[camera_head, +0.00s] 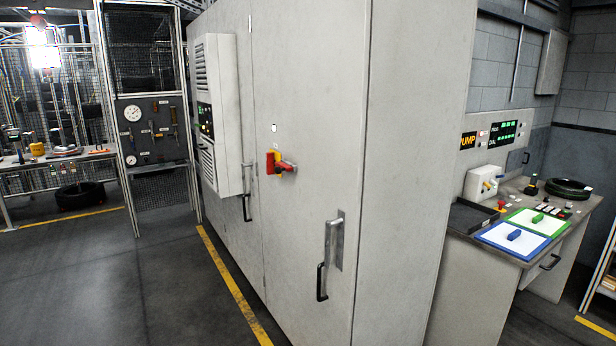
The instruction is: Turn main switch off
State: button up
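A red and yellow rotary main switch (271,162) is mounted on the door of a tall light grey cabinet (310,100), near the middle of the view. Its red handle (287,167) sticks out to the right, about level. A small white mark is on the door above it. My gripper and arm are not in view. Nothing is seen touching the switch.
The cabinet has a side unit (222,115) with vents, and black door handles (321,281). A control desk (510,239) with blue and green trays stands at right. A tool board (150,130) and workbench (62,157) are at left. The floor (110,280) at front left is clear.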

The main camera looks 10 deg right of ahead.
aim_at(270, 157)
jog(key=i+l+u, duration=0.1)
jog(key=i+u, duration=0.2)
jog(key=i, duration=0.4)
jog(key=i+j+z, duration=0.25)
jog(key=i+j, duration=0.3)
jog(key=i, duration=0.3)
jog(key=i+j+z, duration=0.3)
jog(key=i+j, duration=0.45)
jog(key=i, duration=0.1)
